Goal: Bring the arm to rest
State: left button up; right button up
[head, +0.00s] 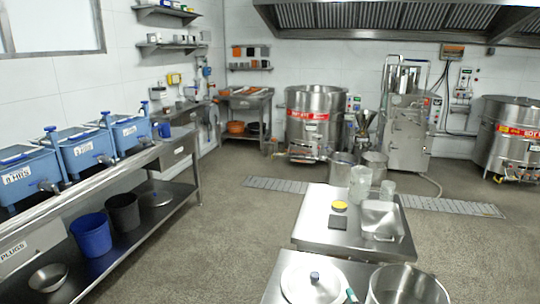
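Neither of my arms and neither of my grippers shows in the head view. What looks like the colloid mill (362,122), a small steel machine with a hopper, stands at the back, between a large kettle and a steel cabinet machine. Whether anything is held cannot be seen.
A steel cart (352,231) ahead holds jars, a yellow-lidded item and a steel pan (381,219). A bench (100,185) with blue boxes lines the left. Floor between is clear.

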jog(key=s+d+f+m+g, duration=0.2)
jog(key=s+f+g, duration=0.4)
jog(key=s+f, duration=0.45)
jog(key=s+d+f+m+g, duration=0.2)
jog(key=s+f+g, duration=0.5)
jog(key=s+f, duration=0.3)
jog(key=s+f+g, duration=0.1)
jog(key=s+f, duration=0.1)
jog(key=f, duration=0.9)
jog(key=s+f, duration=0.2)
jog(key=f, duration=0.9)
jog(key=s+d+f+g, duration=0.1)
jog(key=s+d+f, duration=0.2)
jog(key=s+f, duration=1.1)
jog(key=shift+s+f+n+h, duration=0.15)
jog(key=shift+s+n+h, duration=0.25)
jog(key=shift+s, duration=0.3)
